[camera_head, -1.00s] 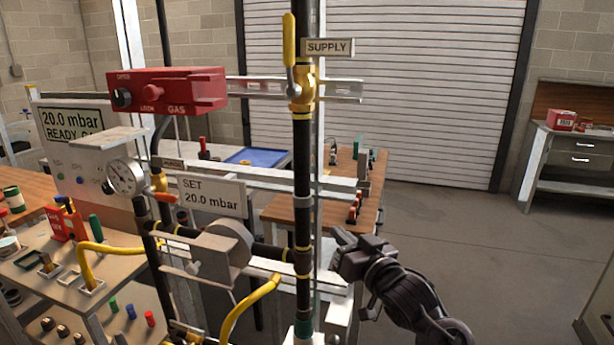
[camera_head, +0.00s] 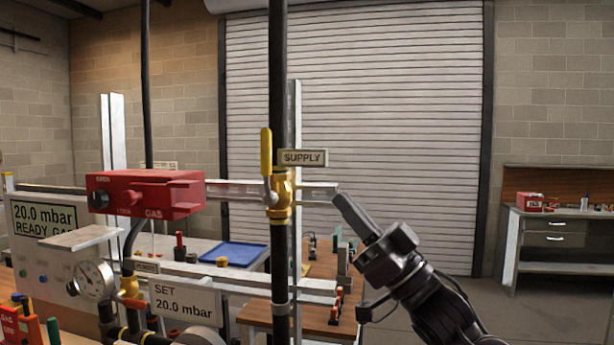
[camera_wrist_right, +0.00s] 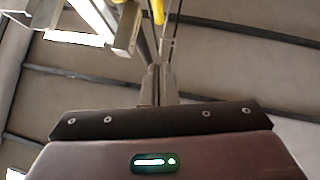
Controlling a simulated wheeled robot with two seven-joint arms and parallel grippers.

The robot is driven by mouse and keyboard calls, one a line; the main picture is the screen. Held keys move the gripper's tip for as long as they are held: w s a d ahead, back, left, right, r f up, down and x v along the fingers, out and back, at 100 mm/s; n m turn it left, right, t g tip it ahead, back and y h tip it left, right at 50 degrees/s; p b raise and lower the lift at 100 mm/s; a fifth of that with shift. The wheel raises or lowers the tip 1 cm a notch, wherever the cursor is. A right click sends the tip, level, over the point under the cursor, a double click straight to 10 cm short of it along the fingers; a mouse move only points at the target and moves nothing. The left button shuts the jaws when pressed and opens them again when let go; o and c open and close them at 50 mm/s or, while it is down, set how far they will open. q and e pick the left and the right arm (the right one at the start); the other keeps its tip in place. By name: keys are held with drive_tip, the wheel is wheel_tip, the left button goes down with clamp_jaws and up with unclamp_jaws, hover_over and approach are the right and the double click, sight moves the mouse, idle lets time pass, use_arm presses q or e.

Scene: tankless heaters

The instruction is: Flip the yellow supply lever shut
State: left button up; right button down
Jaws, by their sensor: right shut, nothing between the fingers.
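The yellow supply lever (camera_head: 266,152) stands upright, in line with the black vertical pipe (camera_head: 278,80), on a brass valve (camera_head: 279,196). The SUPPLY sign (camera_head: 303,157) is just right of it. My right gripper (camera_head: 342,203) is shut and empty, right of the valve and a little lower than the lever, pointing up and left, apart from it. In the right wrist view the shut fingers (camera_wrist_right: 158,85) point up the picture, and a piece of the yellow lever (camera_wrist_right: 157,10) shows at the top edge. My left gripper is not in view.
A red GAS box (camera_head: 146,193) sits left of the valve on a metal rail (camera_head: 232,192). A pressure gauge (camera_head: 94,281) and a SET 20.0 mbar sign (camera_head: 184,300) are lower left. A wooden bench (camera_head: 318,322) stands behind. Open floor lies to the right.

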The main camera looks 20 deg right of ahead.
sight(268, 168)
drive_tip(key=p+x, duration=0.2)
drive_tip(key=x, duration=0.2)
drive_tip(key=w+a+f+p+x, duration=0.1)
drive_tip(key=p+x, duration=0.1)
drive_tip(key=x, duration=0.2)
drive_tip(key=f+p+x, duration=0.1)
drive_tip(key=p+x, duration=0.1)
drive_tip(key=x, duration=0.2)
drive_tip(key=shift+w+a+r, duration=0.15)
drive_tip(key=shift+w+a, duration=0.2)
drive_tip(key=shift+w, duration=0.05)
